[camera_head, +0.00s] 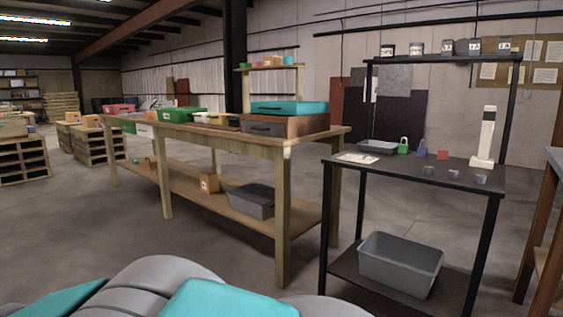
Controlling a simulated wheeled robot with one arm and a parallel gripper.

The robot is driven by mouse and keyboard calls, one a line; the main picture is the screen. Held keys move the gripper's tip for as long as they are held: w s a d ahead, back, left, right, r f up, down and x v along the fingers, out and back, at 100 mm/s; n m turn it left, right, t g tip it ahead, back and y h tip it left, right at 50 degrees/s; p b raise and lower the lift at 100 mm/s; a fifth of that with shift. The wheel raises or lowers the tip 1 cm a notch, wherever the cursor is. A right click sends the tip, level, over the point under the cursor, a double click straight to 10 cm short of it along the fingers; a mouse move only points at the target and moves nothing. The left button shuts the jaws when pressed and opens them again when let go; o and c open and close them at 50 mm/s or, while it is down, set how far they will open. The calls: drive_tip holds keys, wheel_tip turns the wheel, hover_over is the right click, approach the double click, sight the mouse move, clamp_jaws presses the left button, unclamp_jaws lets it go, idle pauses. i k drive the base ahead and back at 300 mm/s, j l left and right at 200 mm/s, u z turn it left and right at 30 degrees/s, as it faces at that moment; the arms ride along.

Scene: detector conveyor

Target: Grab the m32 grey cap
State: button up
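Three small grey pieces stand in a row near the front edge of the dark table on the right: a left one (428,171), a middle one (454,174) and a right one (481,179). They look like caps, but they are too small to read any size marking, so I cannot tell which is the M32. My gripper is not in view. Only grey and teal parts of my own body show along the bottom edge.
The dark table (400,178) also holds a grey tray (377,147), green (403,149), blue (422,153) and red (442,154) padlock-like items, and a white upright device (485,138). A grey bin (400,264) sits below. A wooden workbench (285,140) stands left. Floor between is open.

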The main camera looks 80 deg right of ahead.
sight(453, 174)
drive_tip(key=l+z, duration=0.15)
drive_tip(key=z, duration=0.35)
drive_tip(key=k+l+z, duration=0.1)
drive_tip(key=z, duration=0.35)
drive_tip(key=l+z, duration=0.25)
drive_tip(key=z, duration=0.25)
drive_tip(key=l+z, duration=0.15)
drive_tip(key=z, duration=0.3)
drive_tip(key=i+l+z, duration=0.1)
drive_tip(key=z, duration=0.4)
drive_tip(key=i+l+z, duration=0.2)
drive_tip(key=l+z, duration=0.15)
drive_tip(key=i+l+z, duration=0.55)
drive_tip(key=z, duration=0.15)
drive_tip(key=i+l, duration=0.35)
drive_tip(key=i, duration=0.3)
